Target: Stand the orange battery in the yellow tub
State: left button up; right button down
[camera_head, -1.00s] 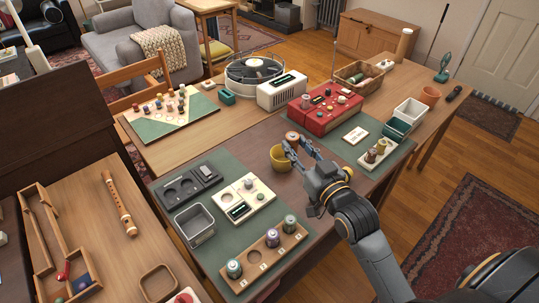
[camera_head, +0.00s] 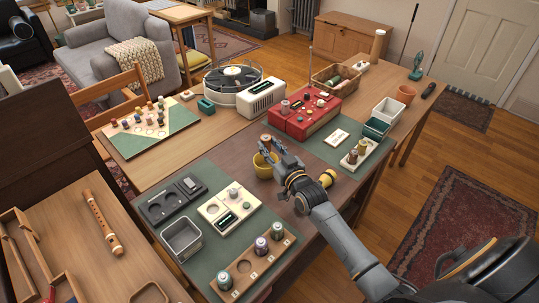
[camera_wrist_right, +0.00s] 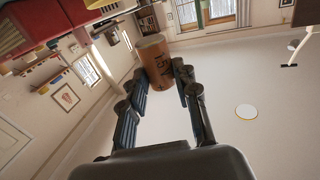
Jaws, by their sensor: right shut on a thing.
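The orange battery (camera_wrist_right: 157,62) sits between the fingertips of my right gripper (camera_wrist_right: 156,80) in the right wrist view, with dark lettering on its side. In the head view the battery's coppery end (camera_head: 266,138) shows at the fingertips. My right gripper (camera_head: 268,149) is shut on it, at the yellow tub (camera_head: 263,169). The tub stands on the brown tabletop, and the fingers partly cover it. The battery appears above the tub's rim; its lower part is hidden, so I cannot tell its exact height. My left gripper is not in view.
A wooden rack (camera_head: 258,262) with several cells stands at the front. A cream panel (camera_head: 226,207), grey bin (camera_head: 182,239) and dark tray (camera_head: 169,198) lie left of the tub. A red radio (camera_head: 305,112) stands behind it, and a cell holder (camera_head: 361,158) to the right.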

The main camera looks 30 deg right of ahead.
jog(key=shift+w+f, duration=0.3)
jog(key=shift+f, duration=1.55)
